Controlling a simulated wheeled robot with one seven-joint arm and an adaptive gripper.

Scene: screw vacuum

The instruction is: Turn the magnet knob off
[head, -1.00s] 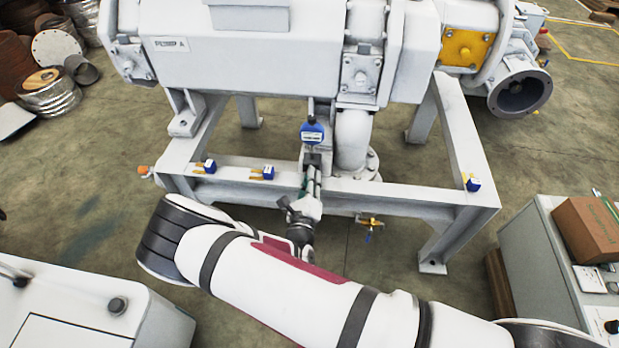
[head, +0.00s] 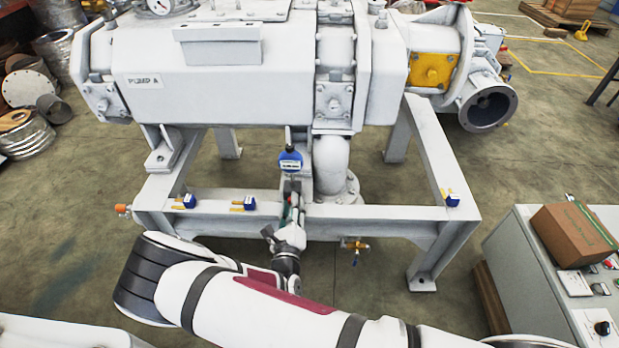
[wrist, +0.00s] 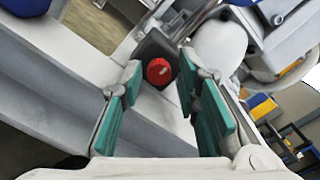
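The magnet knob (wrist: 158,70) is a round red knob on a dark block-shaped base (wrist: 152,45), seen in the wrist view on the pale frame beam. My gripper (wrist: 160,88) is open, with its green-padded fingers apart on the left and right of the knob's line. The knob shows between and just beyond the fingertips, and no contact is visible. In the head view my gripper (head: 290,213) is at the front beam, below a blue dial gauge (head: 290,160).
The white pump (head: 230,80) stands on the pale frame (head: 400,212). Small blue-and-yellow pieces (head: 244,203) lie on the front beam, and a brass valve (head: 355,245) hangs under it. A grey cabinet with a cardboard box (head: 575,235) stands at the right.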

